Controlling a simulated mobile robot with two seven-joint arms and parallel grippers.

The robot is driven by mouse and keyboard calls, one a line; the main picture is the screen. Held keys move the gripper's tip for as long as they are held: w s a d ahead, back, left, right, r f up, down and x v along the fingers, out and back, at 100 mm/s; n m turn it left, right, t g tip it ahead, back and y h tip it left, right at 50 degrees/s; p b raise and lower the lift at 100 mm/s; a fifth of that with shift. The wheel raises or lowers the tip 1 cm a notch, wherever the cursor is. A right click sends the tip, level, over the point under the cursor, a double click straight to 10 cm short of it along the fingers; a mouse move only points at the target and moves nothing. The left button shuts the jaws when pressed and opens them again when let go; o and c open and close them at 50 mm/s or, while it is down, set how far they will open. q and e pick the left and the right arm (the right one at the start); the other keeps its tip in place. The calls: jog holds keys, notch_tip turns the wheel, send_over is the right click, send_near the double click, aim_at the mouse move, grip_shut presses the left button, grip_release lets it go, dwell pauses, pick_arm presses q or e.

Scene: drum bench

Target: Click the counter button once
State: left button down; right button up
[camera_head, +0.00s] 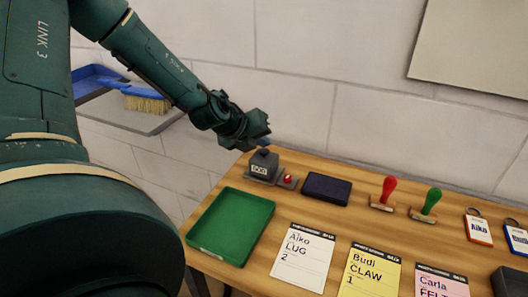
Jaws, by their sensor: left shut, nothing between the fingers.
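The counter (263,167) is a small dark grey device with a white number display, at the back left of the wooden bench. A small red button (288,179) sits on a grey base beside its right side. My left gripper (264,143) is shut and empty, just above the top of the counter. I cannot tell whether its fingertips touch the counter. The gripper hides part of the counter's top. My right gripper is not in view.
A green tray (207,250) lies in front of the counter. A dark blue pad (326,188), a red stamp (386,192), a green stamp (428,204) and key tags stand to the right. Several cards lie in front. A shelf with a blue dustpan (92,77) and brush (146,98) is at left.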

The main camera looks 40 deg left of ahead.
aim_at(261, 154)
pick_arm(q)
jog(key=shift+f+b, duration=0.45)
jog(key=shift+f, duration=0.1)
dwell(0.7)
jog(key=shift+r, duration=0.1)
jog(key=shift+r+p, duration=0.7)
jog(key=shift+r, duration=0.15)
notch_tip(261, 154, up, 6)
jog(key=p, duration=0.4)
jog(key=shift+p, duration=0.35)
jog(key=shift+s, duration=0.1)
dwell(0.4)
